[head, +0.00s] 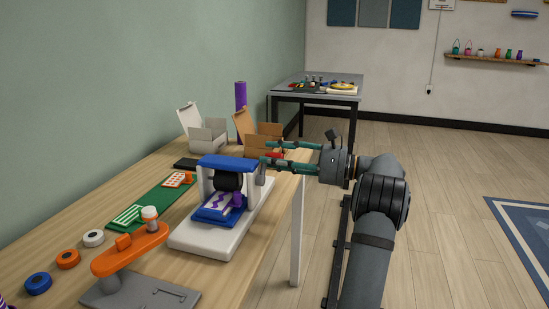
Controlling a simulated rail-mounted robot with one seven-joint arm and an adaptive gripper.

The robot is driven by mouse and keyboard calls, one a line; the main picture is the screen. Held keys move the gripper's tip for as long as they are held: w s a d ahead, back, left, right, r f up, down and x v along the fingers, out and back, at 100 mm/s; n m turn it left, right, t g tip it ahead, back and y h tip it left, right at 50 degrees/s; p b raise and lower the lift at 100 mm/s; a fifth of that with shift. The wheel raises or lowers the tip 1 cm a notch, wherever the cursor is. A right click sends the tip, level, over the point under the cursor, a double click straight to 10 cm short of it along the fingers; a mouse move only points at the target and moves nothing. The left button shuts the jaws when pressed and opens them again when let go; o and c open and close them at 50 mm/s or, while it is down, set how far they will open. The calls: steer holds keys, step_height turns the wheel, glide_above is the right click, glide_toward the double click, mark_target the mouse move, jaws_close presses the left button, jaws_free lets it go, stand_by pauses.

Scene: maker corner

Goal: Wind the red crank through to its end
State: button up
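The roller press (222,241) stands on the wooden table, with a white base, a blue top, a black roller and a blue bed carrying a purple-patterned piece. Its grey crank arm (261,175) is on the right side. A small red part (275,155), apparently the crank's handle, shows at the top of that arm. My gripper (267,153) reaches in from the right with teal fingers level, one above and one below the red part. The fingers are apart. Contact with the handle is too small to tell.
An orange stand (130,250) is at the table's front, beside several tape rolls (68,259). A green mat (150,207) lies left of the press. Open boxes (208,133) and a purple cylinder (241,96) stand behind.

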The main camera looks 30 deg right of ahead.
steer(key=v, duration=1.2)
step_height(320, 180, up, 11)
steer(key=w+m+p, duration=0.2)
steer(key=w+p, duration=0.1)
steer(key=p, duration=1.5)
step_height(320, 180, down, 11)
steer(key=s+m+p, duration=0.2)
steer(key=m, duration=0.7)
steer(key=x, duration=0.4)
steer(key=p+x, duration=0.1)
steer(key=x, duration=0.4)
steer(key=shift+a, duration=0.45)
